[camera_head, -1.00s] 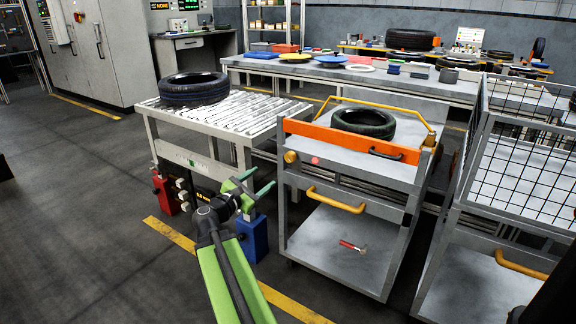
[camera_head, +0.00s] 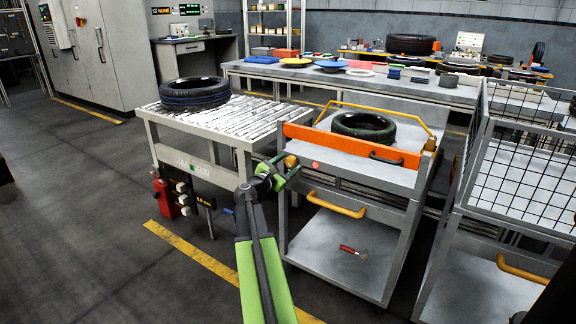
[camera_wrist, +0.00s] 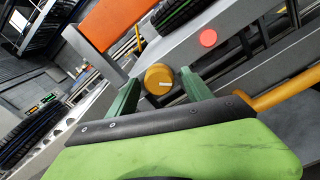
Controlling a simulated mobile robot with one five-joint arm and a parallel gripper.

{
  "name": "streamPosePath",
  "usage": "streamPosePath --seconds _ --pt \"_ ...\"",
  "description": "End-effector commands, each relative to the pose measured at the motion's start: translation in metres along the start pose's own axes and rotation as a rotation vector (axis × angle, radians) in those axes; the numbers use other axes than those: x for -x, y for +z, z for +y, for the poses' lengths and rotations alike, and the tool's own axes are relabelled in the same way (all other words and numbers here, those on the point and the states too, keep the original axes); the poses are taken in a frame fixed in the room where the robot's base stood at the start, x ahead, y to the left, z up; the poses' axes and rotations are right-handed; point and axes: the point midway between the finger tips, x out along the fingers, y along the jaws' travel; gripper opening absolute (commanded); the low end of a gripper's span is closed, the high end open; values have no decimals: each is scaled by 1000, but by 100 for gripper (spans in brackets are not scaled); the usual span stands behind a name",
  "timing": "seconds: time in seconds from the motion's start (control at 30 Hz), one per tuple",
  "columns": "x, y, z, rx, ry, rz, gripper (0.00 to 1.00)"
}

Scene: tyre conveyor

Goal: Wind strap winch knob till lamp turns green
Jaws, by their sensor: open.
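The yellow winch knob (camera_head: 290,161) is at the left front corner of the grey cart, below the orange band (camera_head: 350,146). In the wrist view the knob (camera_wrist: 159,79) shows a pale mark and appears between my two green fingertips. The round lamp (camera_head: 315,165) to the right of the knob is red; it is also red in the wrist view (camera_wrist: 208,37). My gripper (camera_head: 284,169) is open at the knob. I cannot tell whether the fingers touch it. A black tyre (camera_head: 364,126) lies on the cart top behind the orange band.
A roller conveyor (camera_head: 230,118) with another tyre (camera_head: 194,94) stands left of the cart. A yellow handle (camera_head: 335,204) juts out below the knob. A red hammer (camera_head: 352,250) lies on the lower shelf. A mesh cage cart (camera_head: 520,165) stands at the right.

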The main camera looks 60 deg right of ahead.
Motion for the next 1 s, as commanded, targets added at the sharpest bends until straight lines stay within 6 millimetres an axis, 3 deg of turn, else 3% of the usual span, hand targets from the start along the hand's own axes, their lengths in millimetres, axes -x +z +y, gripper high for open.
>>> streamPosePath --seconds 0.1,0.53,1.0 --pt "0 0 0 0 0 0 57" --pt "1 0 0 0 -1 0 1" --pt "1 0 0 -105 -1 1 0"
